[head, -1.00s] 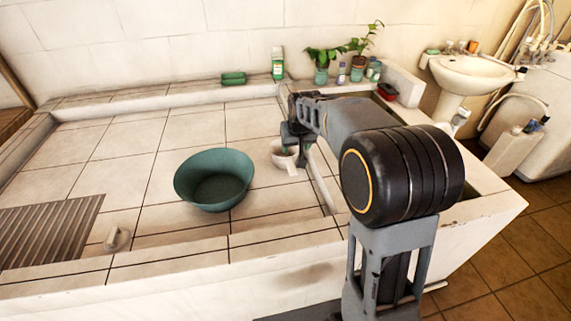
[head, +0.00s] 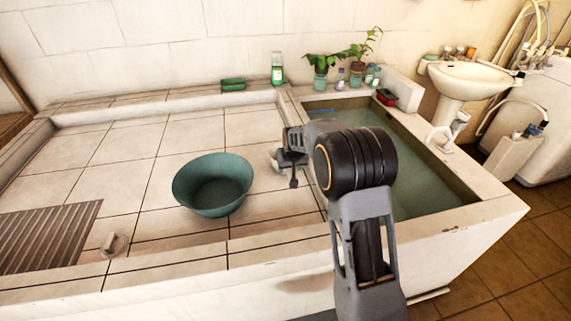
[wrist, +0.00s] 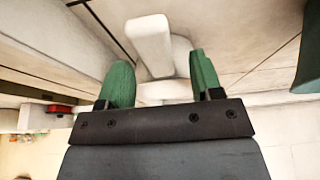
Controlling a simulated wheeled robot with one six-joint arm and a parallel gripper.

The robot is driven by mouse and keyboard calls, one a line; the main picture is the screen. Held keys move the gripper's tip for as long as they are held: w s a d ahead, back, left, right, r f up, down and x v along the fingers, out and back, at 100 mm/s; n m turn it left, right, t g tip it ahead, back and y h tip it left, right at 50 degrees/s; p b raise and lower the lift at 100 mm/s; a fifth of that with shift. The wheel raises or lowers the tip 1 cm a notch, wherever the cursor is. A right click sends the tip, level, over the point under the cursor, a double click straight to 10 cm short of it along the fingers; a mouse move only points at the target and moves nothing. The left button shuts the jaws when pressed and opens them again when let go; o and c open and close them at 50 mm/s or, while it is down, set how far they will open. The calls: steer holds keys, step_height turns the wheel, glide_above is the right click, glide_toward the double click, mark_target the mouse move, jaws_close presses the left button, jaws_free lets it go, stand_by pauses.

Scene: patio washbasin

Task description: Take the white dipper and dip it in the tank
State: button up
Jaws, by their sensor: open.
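The white dipper (head: 274,158) stands on the tiled counter beside the tank, mostly hidden behind my gripper in the head view. In the wrist view its pale handle (wrist: 150,45) points up between and just beyond my green fingertips. My gripper (head: 292,168) is open, and its fingers (wrist: 160,75) are spread on either side of the dipper with a gap to the handle. I cannot tell whether the fingers touch its body. The tank (head: 475,217) with greenish water lies to the right of the dipper, behind my arm.
A green basin (head: 213,185) stands on the counter left of my gripper. A raised ledge separates counter and tank. A tap (head: 450,132), red item (head: 387,97), potted plants (head: 322,65) and green bottle (head: 277,69) line the tank and back ledge. The counter's far left is mostly clear.

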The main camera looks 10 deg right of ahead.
steer(key=shift+x, duration=1.1)
steer(key=shift+c, duration=0.2)
jaws_close()
